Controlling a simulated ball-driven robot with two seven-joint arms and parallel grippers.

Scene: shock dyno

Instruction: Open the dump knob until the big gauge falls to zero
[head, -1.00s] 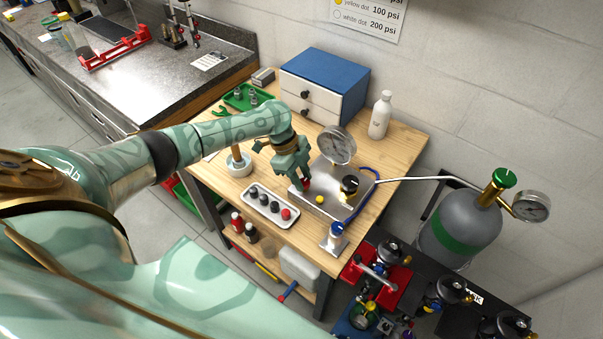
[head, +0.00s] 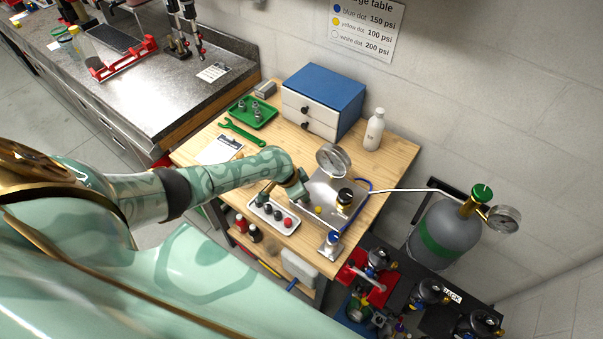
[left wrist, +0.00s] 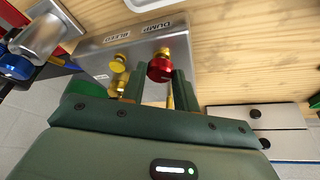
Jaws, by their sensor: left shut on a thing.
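The steel fill box (head: 324,188) stands on the wooden bench, with the big gauge (head: 333,159) upright at its back. The gauge's needle is too small to read. In the left wrist view the red dump knob (left wrist: 160,69) sits by the DUMP label, between the dark green fingers of my left gripper (left wrist: 160,82). The fingers are shut on it. A yellow knob (left wrist: 121,61) is beside it by the BLEED label. In the head view my left gripper (head: 301,198) is at the box's left side and hides the red knob. My right gripper is not in view.
A white tray (head: 255,222) of small round parts lies left of the box. A hose runs to the grey gas bottle (head: 445,233). A white bottle (head: 374,130) stands behind.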

